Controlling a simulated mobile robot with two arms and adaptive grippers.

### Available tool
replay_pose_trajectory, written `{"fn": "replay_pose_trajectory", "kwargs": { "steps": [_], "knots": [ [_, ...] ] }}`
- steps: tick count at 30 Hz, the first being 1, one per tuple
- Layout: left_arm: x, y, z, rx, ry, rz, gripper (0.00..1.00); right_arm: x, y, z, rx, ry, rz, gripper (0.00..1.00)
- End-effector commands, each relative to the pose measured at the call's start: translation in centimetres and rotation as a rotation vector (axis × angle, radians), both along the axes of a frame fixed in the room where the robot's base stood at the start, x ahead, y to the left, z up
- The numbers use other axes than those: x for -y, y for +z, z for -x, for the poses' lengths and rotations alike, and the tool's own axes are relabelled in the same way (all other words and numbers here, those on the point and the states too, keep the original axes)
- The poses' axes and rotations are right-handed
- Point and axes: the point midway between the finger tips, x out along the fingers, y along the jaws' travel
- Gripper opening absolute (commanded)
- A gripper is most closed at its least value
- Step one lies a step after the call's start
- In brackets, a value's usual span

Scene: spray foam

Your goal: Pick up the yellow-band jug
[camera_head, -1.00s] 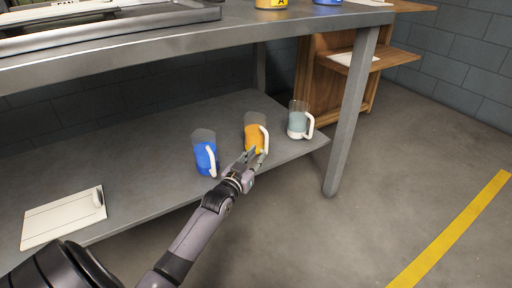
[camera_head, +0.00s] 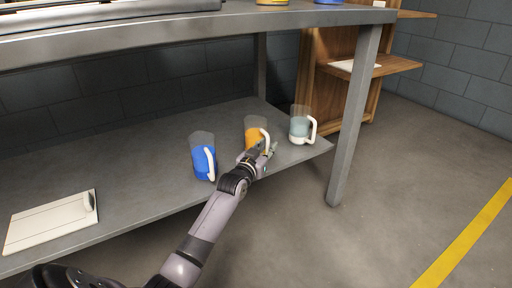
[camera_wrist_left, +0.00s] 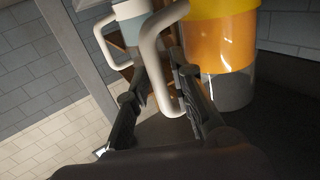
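The yellow-band jug (camera_head: 255,128), clear with orange contents and a white handle, stands upright on the lower shelf. In the left wrist view the jug (camera_wrist_left: 222,50) fills the upper right, with its yellow band at the top edge. My left gripper (camera_head: 268,151) is at the handle's side of the jug. In the left wrist view its two fingers (camera_wrist_left: 160,75) are apart, with the white handle (camera_wrist_left: 153,60) between them. A gap shows beside the handle, so the gripper looks open. My right gripper is not in view.
A blue jug (camera_head: 203,160) stands to the left and a pale teal jug (camera_head: 299,128) close on the right. A white board (camera_head: 50,222) lies at the shelf's left. The upper tabletop (camera_head: 180,32) overhangs the shelf. A table leg (camera_head: 352,130) stands to the right.

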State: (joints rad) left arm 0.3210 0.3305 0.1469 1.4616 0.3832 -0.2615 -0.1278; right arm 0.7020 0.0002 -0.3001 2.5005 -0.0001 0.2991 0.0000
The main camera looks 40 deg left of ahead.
Motion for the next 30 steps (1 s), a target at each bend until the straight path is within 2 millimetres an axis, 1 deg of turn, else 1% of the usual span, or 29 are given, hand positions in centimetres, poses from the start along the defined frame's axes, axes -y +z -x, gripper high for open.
{"fn": "replay_pose_trajectory", "kwargs": {
  "steps": [3,12,30],
  "knots": [
    [0.0,0.03,0.03,0.0,0.0,0.0,0.2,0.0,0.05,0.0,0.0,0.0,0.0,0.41],
    [-0.01,0.01,0.05,0.0,0.0,0.0,0.0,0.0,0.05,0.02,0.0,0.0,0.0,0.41],
    [0.0,-0.02,0.06,-0.001,0.0,0.0,0.0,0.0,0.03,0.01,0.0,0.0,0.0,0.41]
  ]
}}
